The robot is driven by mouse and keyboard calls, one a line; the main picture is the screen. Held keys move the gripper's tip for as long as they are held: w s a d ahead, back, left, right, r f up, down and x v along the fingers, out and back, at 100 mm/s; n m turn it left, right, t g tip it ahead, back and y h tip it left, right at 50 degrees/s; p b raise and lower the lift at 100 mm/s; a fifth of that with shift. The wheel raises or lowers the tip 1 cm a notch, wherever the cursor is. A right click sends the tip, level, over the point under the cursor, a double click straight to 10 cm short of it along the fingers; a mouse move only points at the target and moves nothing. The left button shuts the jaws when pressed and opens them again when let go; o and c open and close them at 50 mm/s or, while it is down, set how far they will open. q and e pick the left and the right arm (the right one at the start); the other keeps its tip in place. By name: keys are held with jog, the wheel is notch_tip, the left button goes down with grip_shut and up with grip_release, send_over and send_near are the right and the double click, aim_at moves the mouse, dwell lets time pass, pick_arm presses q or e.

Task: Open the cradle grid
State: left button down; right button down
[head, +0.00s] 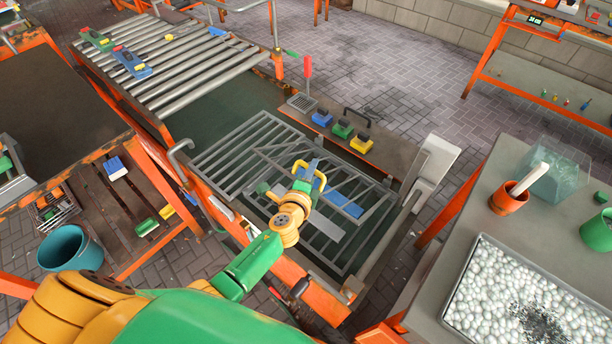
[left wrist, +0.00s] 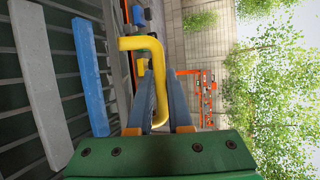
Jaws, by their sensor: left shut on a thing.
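The cradle grid (head: 232,150) is a grey barred frame over the dark green bed of the orange-framed machine. A yellow bent handle (head: 322,181) shows at its middle; in the left wrist view the handle (left wrist: 140,43) runs down between my blue fingers. My left gripper (head: 311,170) is shut on this handle, and its fingers also show in the left wrist view (left wrist: 160,108). A blue plank (head: 345,204) and a grey plank (head: 323,227) lie among the bars. I cannot tell whether the grid is lifted. My right gripper is out of view.
A white panel (head: 437,162) stands at the right. A roller conveyor (head: 180,65) lies behind left. A worktable (head: 535,215) stands close on the right.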

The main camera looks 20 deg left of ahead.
pick_arm(q)
jog(key=shift+w+d+r, duration=0.15)
jog(key=shift+w+r, duration=0.3)
jog(key=shift+r, duration=0.05)
jog(key=c, duration=0.8)
grip_release()
jog(key=shift+c, duration=0.2)
jog(key=shift+s, duration=0.1)
jog(key=shift+s+r+p, duration=0.1)
jog(key=shift+s+p, duration=0.25)
jog(key=shift+p, duration=0.1)
jog(key=v, duration=0.6)
jog(key=shift+p, duration=0.45)
